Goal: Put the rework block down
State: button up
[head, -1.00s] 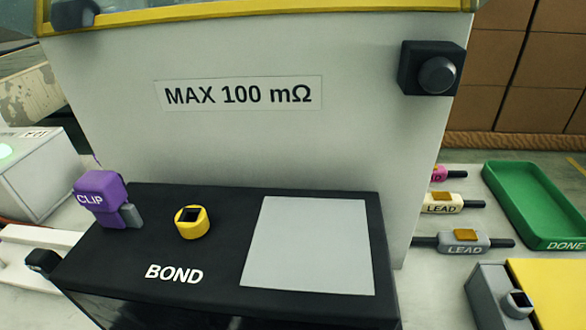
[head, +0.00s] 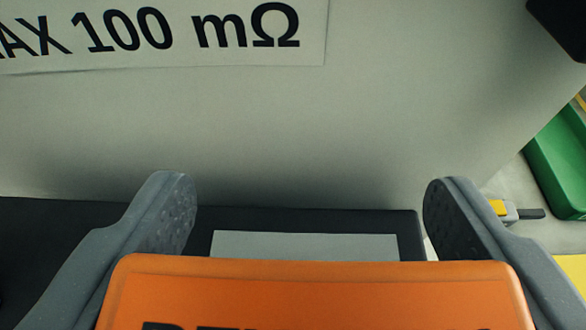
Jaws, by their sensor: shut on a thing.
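The orange rework block (head: 315,285) fills the bottom of the view, with only the tops of its dark letters showing at the lower edge. My gripper (head: 310,195) has one grey finger on each side of the block and is shut on it. The block is in front of the pale grey pad (head: 305,243) on the black bench top (head: 70,235) and hides the pad's near part. I cannot tell whether the block touches the pad.
A grey upright panel with a MAX 100 mΩ label (head: 160,32) stands close behind the bench top.

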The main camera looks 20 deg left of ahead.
aim_at(305, 298)
jog(key=shift+w+a+f, duration=0.15)
jog(key=shift+w+f, duration=0.05)
jog(key=shift+w, duration=0.1)
jog(key=shift+f+b, duration=0.6)
jog(key=shift+f, duration=1)
jog(key=shift+f, duration=0.15)
jog(key=o, duration=1)
jog(key=shift+c, duration=0.2)
jog(key=shift+s+r, duration=0.45)
jog(key=p+v, duration=0.2)
jog(key=v, duration=0.9)
jog(key=shift+d, duration=0.25)
jog(key=shift+f, duration=0.15)
